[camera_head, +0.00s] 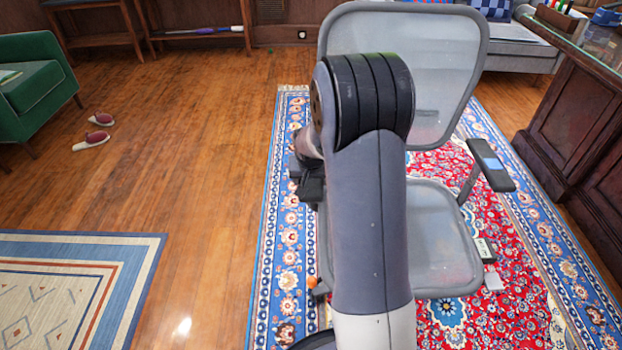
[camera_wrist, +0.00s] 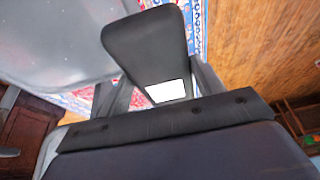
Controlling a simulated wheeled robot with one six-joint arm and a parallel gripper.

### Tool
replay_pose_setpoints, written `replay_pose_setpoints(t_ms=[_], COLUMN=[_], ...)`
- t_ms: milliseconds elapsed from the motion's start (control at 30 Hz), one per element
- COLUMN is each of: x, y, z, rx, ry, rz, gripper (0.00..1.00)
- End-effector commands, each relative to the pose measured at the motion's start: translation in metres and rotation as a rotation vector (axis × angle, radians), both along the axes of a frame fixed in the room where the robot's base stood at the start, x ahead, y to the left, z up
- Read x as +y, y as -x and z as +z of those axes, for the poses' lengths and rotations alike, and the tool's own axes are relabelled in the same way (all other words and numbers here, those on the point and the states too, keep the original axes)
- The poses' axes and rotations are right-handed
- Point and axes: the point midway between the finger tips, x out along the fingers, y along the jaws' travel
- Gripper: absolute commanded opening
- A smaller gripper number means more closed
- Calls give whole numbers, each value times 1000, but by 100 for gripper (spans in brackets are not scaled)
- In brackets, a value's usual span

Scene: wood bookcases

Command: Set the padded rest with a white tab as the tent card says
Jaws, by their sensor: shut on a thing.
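The padded rest with a white tab (camera_wrist: 150,42) is a dark armrest pad in the wrist view. Its white tab (camera_wrist: 166,91) faces the camera at the pad's near end. My gripper (camera_wrist: 162,80) is shut on this pad, with a finger on each side of it. In the head view my gripper (camera_head: 308,182) is at the chair's left side, largely hidden by my arm. The other padded rest (camera_head: 490,165), with a blue tab, is on the chair's right side. I cannot make out a tent card with readable words.
The grey mesh chair has a backrest (camera_head: 440,75) and seat (camera_head: 440,245) and stands on a patterned rug (camera_head: 510,325). A small label-like box (camera_head: 485,250) is at the seat's right edge. A dark wood desk (camera_head: 575,125) is at right. The wood floor at left is mostly open.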

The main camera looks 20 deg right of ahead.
Motion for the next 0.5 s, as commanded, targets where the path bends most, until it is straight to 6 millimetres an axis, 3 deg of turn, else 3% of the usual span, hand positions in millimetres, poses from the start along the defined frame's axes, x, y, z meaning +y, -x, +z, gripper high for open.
replay_pose_setpoints(t_ms=[233,500], x=[0,0], y=[0,-1], z=[30,31], rx=[-2,-2], ry=[0,0], rz=[-1,-2], gripper=[23,22])
